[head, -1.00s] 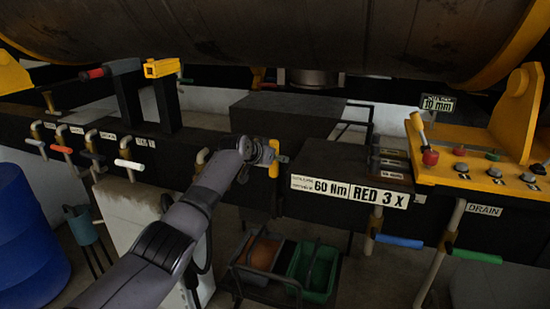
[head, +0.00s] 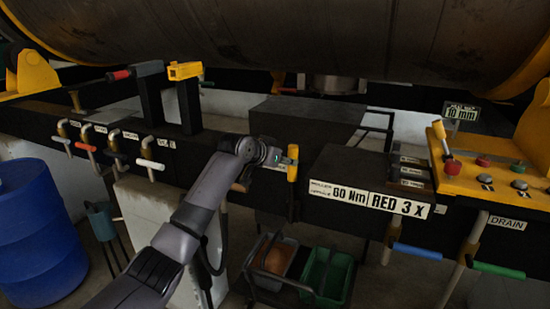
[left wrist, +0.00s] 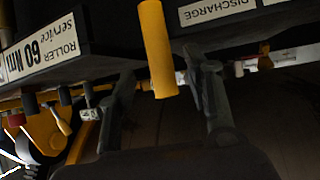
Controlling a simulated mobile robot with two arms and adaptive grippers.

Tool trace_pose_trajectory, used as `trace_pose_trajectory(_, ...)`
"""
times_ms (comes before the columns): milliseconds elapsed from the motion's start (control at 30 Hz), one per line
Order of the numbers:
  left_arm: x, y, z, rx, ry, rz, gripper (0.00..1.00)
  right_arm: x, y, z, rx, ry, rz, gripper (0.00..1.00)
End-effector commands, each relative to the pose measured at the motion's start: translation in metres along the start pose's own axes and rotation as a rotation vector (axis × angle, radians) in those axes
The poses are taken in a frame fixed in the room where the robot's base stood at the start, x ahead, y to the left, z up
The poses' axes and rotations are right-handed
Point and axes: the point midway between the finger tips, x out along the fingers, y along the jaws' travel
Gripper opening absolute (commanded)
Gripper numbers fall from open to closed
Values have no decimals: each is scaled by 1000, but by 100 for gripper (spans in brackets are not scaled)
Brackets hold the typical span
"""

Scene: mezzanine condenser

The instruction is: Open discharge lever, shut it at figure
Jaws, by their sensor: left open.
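The yellow lever handle (head: 293,165) hangs upright at the beam's front, left of the "60 Nm" plate. It is large in the left wrist view (left wrist: 157,48), beside a plate reading DISCHARGE (left wrist: 218,9). My left gripper (head: 278,157) is at this handle. In the left wrist view its fingers are apart, one on each side of the handle, with gaps visible. The lever's pivot is hidden. A sign reading 10 mm (head: 461,112) stands at the right. My right gripper is in neither view.
A large drum (head: 250,40) spans above. Several other coloured levers, including a blue one (head: 417,251) and a green one (head: 498,270), hang along the beam. A yellow control panel (head: 500,185) is at right. A cart with bins (head: 325,275) stands below; a blue barrel (head: 35,215) is at left.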

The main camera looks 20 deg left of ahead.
Motion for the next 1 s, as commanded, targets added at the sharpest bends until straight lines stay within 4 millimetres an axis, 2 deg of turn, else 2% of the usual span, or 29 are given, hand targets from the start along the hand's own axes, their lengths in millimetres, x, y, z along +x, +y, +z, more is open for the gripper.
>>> trace_pose_trajectory(100,-20,0,0,2,1,-1,46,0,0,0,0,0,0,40)
trace_pose_trajectory(333,-43,0,0,-1,0,0,46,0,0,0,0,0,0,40)
trace_pose_trajectory(1000,-47,0,0,-1,0,1,46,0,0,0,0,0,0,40)
